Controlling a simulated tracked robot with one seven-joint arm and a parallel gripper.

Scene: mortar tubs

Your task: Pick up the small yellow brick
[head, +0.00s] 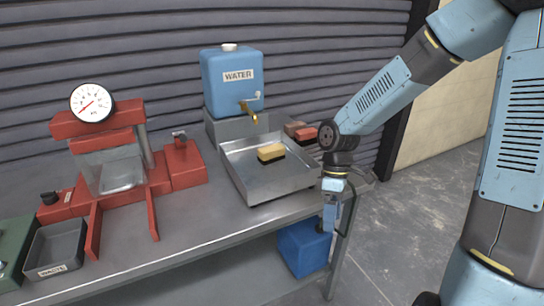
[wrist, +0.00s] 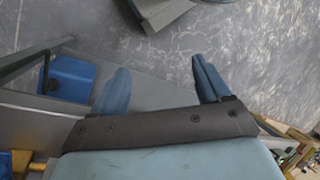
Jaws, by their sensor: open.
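The small yellow brick (head: 271,152), with a dark underside, lies in the shallow metal tray (head: 240,182) below the water tank's tap. It looks rather like a sponge. My gripper (head: 332,216) hangs pointing down at the right end of the bench, to the right of the tray and apart from the brick. In the wrist view my gripper (wrist: 162,84) has its two blue fingers spread, with nothing between them but floor and bench surface behind. The brick cannot be made out in the wrist view.
A blue water tank (head: 231,80) stands behind the tray. Reddish blocks (head: 303,133) sit at the tray's back right. A red press with a gauge (head: 92,103) and a grey waste bin (head: 55,250) stand at left. A blue container (head: 303,248) is under the bench.

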